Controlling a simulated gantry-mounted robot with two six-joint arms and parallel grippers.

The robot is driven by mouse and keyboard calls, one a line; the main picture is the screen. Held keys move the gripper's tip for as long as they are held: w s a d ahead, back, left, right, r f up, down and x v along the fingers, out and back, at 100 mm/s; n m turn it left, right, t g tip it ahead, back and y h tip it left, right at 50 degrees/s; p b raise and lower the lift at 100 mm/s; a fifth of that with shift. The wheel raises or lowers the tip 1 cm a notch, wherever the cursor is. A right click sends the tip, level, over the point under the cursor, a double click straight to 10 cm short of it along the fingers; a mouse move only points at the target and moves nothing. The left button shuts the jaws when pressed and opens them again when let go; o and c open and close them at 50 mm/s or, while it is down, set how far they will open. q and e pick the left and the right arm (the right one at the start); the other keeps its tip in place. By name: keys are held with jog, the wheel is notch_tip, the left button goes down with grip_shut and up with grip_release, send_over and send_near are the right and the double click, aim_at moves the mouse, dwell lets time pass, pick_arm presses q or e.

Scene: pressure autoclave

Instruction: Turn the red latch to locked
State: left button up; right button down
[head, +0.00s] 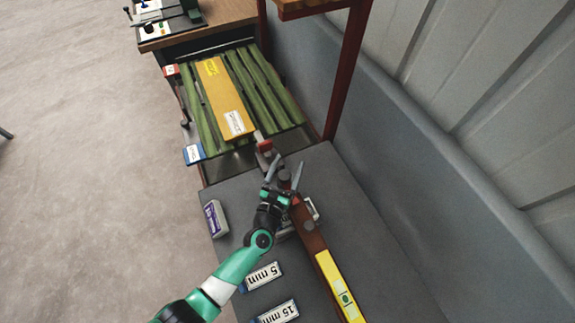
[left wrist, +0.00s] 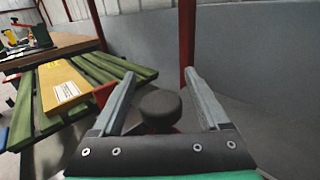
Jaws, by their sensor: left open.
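My left gripper (head: 287,166) is open, with its two grey fingers on either side of a dark round knob (head: 284,175). In the left wrist view the knob (left wrist: 160,107) sits between the fingers (left wrist: 160,78), with a visible gap on each side, so they are not closed on it. Red metal shows under the knob, but my gripper hides most of it. A small red piece (head: 264,146) stands just beyond the fingertips and also shows in the left wrist view (left wrist: 104,93). I cannot tell whether it joins the knob. My right gripper is not in view.
A red-brown bar (head: 308,233) with a yellow label (head: 341,285) runs along the grey surface (head: 375,270). A yellow box (head: 222,97) lies on green slats (head: 262,87) beyond. A red post (head: 345,75) and grey wall (head: 430,135) stand to the right. White plates lie near my arm.

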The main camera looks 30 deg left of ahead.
pick_arm(q)
jog(key=shift+s, duration=0.1)
jog(key=s+p, duration=0.1)
jog(key=s, duration=0.2)
jog(key=s+d+p, duration=0.1)
jog(key=s, duration=0.7)
jog(key=shift+s+d+p, duration=0.15)
jog(key=shift+d+p, duration=0.2)
jog(key=shift+p, duration=0.05)
